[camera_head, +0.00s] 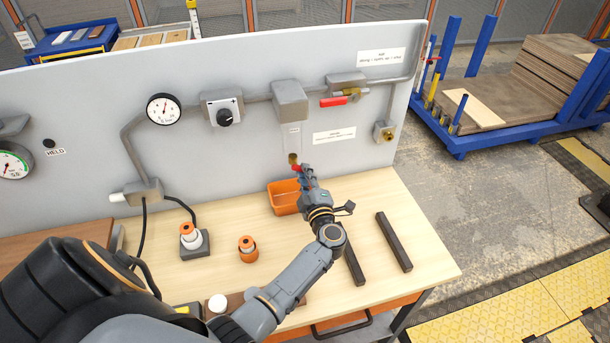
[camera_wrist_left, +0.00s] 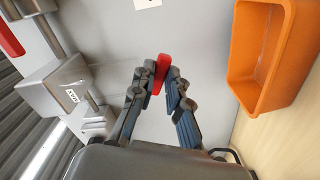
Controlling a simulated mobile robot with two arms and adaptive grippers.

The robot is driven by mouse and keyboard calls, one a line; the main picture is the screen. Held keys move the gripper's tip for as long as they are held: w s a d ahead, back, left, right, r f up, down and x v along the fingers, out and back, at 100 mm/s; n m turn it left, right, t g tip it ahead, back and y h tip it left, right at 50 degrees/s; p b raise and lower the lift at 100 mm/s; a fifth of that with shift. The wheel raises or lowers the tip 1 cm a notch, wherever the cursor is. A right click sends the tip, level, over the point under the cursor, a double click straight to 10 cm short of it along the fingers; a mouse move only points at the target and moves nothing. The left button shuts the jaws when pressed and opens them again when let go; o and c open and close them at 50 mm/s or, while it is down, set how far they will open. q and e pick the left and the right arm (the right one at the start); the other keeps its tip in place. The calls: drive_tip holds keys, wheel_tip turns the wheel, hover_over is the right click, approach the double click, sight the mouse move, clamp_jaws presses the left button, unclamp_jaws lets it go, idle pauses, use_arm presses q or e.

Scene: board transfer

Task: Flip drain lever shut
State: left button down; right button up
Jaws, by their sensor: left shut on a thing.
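The drain lever (camera_wrist_left: 160,75) is a small red handle. In the left wrist view it stands between the two fingertips of my left gripper (camera_wrist_left: 157,82), which is shut on it. In the head view the left gripper (camera_head: 303,176) reaches up to the panel, just below a small brass fitting (camera_head: 293,158). Only a little red of the lever shows there, and the gripper hides most of it. My right gripper is not in view.
An orange bin (camera_head: 283,198) stands on the wooden bench, close to the left gripper. Two dark bars (camera_head: 393,242) lie to the right. Another red lever (camera_head: 334,101) is higher on the grey panel. Orange-topped items (camera_head: 247,250) stand on the left part of the bench.

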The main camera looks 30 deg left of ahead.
use_arm(q)
drive_tip(key=n+b, duration=0.1)
drive_tip(key=n, duration=0.1)
drive_tip(key=r+n+b, duration=0.1)
drive_tip(key=n, duration=0.2)
drive_tip(key=shift+w+b, duration=0.15)
drive_tip(key=shift+b, duration=0.15)
drive_tip(key=shift+r+n, duration=0.1)
drive_tip(key=shift+n, duration=0.2)
idle(0.3)
drive_tip(key=c, duration=1.3)
unclamp_jaws()
drive_tip(key=shift+w, duration=0.1)
